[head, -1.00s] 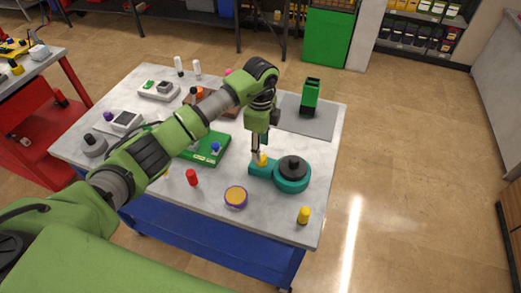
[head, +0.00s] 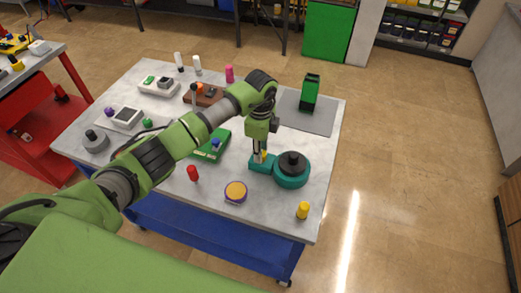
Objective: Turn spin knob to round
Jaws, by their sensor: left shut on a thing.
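The teal vacuum pump (head: 292,178) stands near the front right of the table, with a round body, a black cap (head: 292,160) and a lower block (head: 261,168) on its left. A small yellow knob (head: 264,154) sits on that block. My left gripper (head: 258,159) points down onto the knob from above and is shut on it. Its fingers cover most of the knob, so I cannot tell which way the knob is turned. My right gripper is out of view.
A purple-and-orange round piece (head: 236,192), a red cylinder (head: 193,173) and a yellow cylinder (head: 303,210) stand near the front. A green box (head: 309,93) stands on a grey mat (head: 318,121) behind the pump. Several small devices fill the left side.

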